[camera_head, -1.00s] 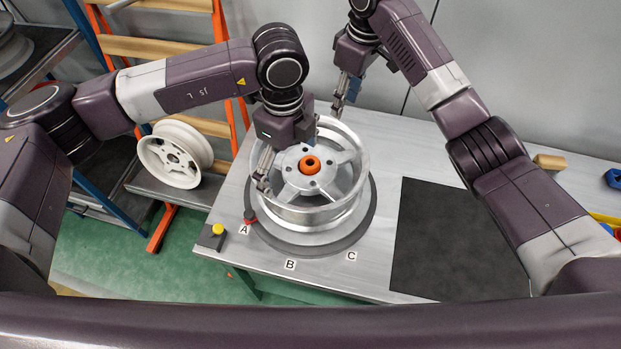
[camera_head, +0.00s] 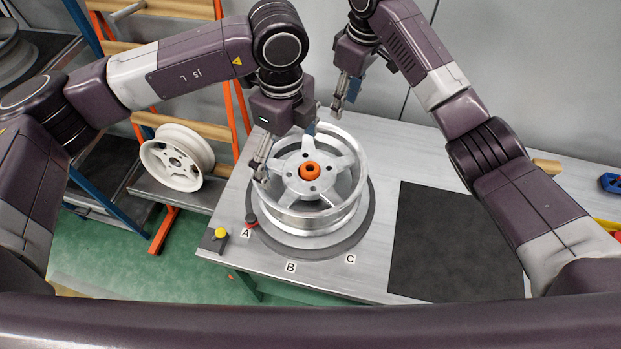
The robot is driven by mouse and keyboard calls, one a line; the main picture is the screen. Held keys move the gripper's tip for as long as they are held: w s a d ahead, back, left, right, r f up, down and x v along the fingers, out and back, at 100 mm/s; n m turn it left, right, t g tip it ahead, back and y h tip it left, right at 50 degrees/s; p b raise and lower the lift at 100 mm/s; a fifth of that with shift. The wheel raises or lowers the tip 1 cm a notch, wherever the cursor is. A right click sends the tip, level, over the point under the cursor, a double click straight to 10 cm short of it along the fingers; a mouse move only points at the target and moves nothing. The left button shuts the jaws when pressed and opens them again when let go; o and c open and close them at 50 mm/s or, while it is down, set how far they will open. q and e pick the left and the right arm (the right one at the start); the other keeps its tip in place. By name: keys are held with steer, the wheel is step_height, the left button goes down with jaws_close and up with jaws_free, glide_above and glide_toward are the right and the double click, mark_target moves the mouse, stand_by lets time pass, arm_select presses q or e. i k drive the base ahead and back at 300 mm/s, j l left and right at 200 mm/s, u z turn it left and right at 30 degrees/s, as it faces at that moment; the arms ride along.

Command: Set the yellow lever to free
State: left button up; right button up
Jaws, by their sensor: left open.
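The yellow lever's round knob (camera_head: 221,232) sits on a small dark block at the table's front left corner; its exact setting cannot be read. A silver spoked wheel (camera_head: 318,217) with an orange centre nut (camera_head: 310,170) lies flat on a dark round turntable (camera_head: 368,215). My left gripper (camera_head: 286,150) is open, over the wheel's back left rim, up and right of the knob and apart from it. Whether its fingers touch the wheel is unclear. My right gripper (camera_head: 345,102) is behind the wheel, with its fingertips apart and nothing between them.
A small red-and-black part (camera_head: 251,220) is at the turntable's left edge near label A (camera_head: 245,233). Labels B (camera_head: 290,267) and C (camera_head: 350,259) are along the front. A dark mat (camera_head: 455,240) lies right, empty. A white wheel (camera_head: 177,158) stands on a rack at left.

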mark_target(220, 232)
steer(key=k, duration=2)
